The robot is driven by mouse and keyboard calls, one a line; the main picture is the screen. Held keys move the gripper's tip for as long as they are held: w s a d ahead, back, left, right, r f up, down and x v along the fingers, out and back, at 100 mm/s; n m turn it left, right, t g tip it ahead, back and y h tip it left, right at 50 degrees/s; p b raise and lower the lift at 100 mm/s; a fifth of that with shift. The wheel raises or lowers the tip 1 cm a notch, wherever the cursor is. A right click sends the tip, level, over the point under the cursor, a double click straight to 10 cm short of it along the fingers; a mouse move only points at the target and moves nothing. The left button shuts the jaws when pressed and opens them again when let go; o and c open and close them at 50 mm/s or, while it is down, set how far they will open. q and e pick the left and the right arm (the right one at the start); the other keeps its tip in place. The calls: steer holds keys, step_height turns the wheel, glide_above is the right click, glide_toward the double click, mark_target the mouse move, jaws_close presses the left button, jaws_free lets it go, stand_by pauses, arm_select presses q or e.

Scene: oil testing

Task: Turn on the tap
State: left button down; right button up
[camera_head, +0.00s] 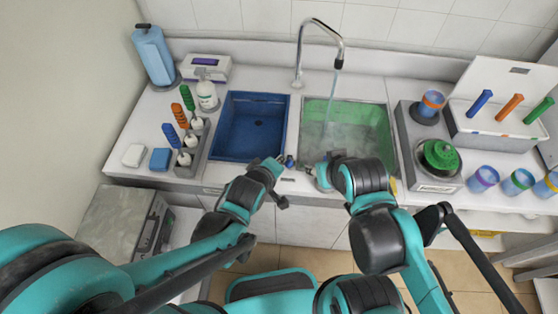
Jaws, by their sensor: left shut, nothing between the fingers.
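The tap (319,28) is a tall curved metal spout behind the right-hand green basin (388,130). A pale stream of water (331,97) falls from its mouth into the basin, where the water looks cloudy. My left gripper (282,161) is at the front edge of the counter, between the two basins, shut with nothing in it. A small dark blue thing (290,161) is right beside its tips; I cannot tell whether they touch. My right gripper (322,174) is at the front edge of the green basin, mostly hidden by its own wrist, so its fingers do not show clearly.
A blue basin (284,115) is left of the green one. Left on the counter are a paper roll (153,55), a white bottle (207,96) and a rack (194,150). At right are a device with a green top (440,155) and several blue cups (483,179).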

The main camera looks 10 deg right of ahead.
arm_select(q)
steer(key=shift+w+d, duration=0.1)
steer(key=shift+w, duration=0.2)
steer(key=shift+w+d+f, duration=0.1)
steer(key=shift+w+d, duration=0.05)
steer(key=shift+w, duration=0.35)
arm_select(e)
steer(key=shift+f, duration=0.2)
